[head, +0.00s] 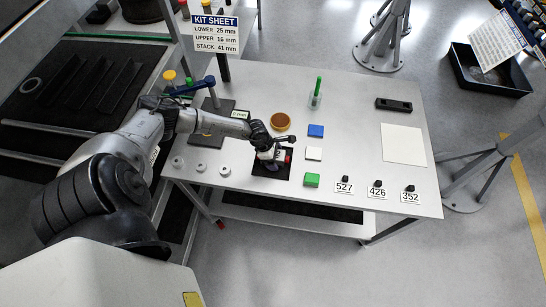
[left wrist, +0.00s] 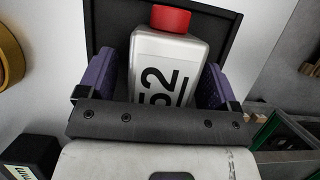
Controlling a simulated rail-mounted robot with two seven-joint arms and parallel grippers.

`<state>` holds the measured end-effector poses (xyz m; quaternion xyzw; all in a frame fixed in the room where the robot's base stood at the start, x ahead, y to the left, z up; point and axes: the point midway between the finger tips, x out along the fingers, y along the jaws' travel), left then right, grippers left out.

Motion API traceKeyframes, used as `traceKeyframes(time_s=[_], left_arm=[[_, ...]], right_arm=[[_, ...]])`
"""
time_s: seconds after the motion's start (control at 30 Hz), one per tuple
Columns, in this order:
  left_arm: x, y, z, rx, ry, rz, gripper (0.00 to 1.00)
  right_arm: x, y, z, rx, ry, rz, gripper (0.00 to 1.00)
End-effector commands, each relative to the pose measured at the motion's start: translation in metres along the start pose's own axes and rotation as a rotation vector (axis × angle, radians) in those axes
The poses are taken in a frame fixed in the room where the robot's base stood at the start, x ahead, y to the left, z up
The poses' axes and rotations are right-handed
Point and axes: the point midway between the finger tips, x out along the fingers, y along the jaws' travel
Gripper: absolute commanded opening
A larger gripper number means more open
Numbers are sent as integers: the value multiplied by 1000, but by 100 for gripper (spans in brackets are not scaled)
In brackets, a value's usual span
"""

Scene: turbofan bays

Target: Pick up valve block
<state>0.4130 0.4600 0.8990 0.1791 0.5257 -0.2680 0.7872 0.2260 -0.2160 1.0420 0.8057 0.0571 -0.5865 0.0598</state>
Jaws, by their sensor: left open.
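A white block with a red cap (left wrist: 172,60), which I take as the valve block, carries a large black number of which "52" shows. It is on a black square mat (left wrist: 112,22) with a raised-looking edge. In the head view the block's red end (head: 288,156) shows beside my left gripper (head: 272,153), which covers much of the rest. In the left wrist view my left gripper's purple fingers (left wrist: 160,82) are open, one on each side of the block. Whether they touch it I cannot tell. The block's lower end is hidden behind the gripper. My right gripper is not in view.
On the grey table (head: 350,110) are a blue block (head: 316,131), a white block (head: 314,154), a green block (head: 312,180), an orange-brown disc (head: 280,122) and a green item in a holder (head: 316,95). Number cards (head: 377,190) line the front edge.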

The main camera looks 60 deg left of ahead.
Motion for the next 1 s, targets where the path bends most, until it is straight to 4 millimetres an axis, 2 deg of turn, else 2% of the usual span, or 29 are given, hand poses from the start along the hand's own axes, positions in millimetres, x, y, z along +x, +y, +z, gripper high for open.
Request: traceKeyframes(time_s=[0.27,1.0], left_arm=[[1,0,0,0,0,0,83],[1,0,0,0,1,0,12]], right_arm=[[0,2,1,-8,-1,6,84],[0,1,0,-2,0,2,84]])
